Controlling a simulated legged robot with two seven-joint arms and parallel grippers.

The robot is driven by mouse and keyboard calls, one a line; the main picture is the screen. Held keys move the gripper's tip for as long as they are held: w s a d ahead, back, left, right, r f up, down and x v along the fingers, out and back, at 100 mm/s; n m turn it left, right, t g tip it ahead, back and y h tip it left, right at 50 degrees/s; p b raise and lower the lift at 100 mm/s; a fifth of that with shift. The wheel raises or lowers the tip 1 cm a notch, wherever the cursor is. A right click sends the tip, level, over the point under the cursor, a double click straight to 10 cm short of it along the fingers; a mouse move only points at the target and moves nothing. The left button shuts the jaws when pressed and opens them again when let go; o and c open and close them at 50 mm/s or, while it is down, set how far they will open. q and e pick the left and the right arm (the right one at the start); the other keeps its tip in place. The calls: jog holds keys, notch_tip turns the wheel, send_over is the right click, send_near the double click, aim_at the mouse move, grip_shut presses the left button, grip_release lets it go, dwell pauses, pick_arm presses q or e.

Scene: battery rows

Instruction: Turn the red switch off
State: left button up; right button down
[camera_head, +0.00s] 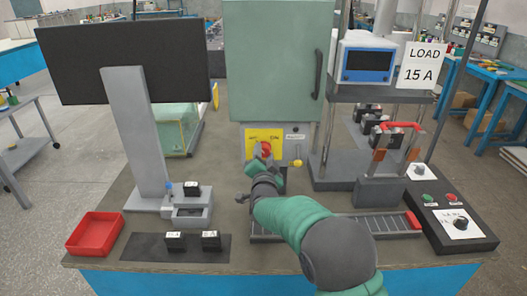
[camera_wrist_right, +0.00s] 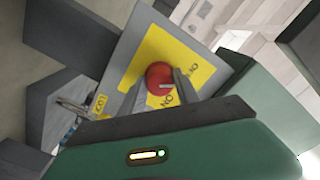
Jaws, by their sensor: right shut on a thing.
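The red switch (camera_head: 266,149) is a round knob on a yellow plate (camera_head: 252,135) on the lower front of the green cabinet (camera_head: 275,60). In the right wrist view the red knob (camera_wrist_right: 159,75) has a white mark pointing to the right, near printed letters on the yellow plate (camera_wrist_right: 135,70). My right gripper (camera_head: 262,158) is at the knob, and its fingers (camera_wrist_right: 170,90) are shut on it, one on each side. The fingers hide part of the knob. My left gripper does not show in either view.
A yellow knob (camera_head: 297,163) sits right of the plate. A dark monitor (camera_head: 125,62) stands left. A red tray (camera_head: 94,233) and a mat with black blocks (camera_head: 190,246) lie front left. A black control box (camera_head: 455,225) and a load sign (camera_head: 420,65) are right.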

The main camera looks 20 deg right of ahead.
jog(key=shift+a+f+n+p, duration=0.1)
jog(key=shift+f+n+p, duration=0.3)
jog(key=shift+n, duration=0.6)
jog(key=shift+s, duration=0.1)
jog(key=c, duration=1.2)
grip_release()
jog(key=shift+o, duration=1.3)
jog(key=shift+r, duration=0.1)
jog(key=shift+o, duration=0.2)
jog(key=shift+r, duration=0.1)
jog(key=shift+r, duration=0.1)
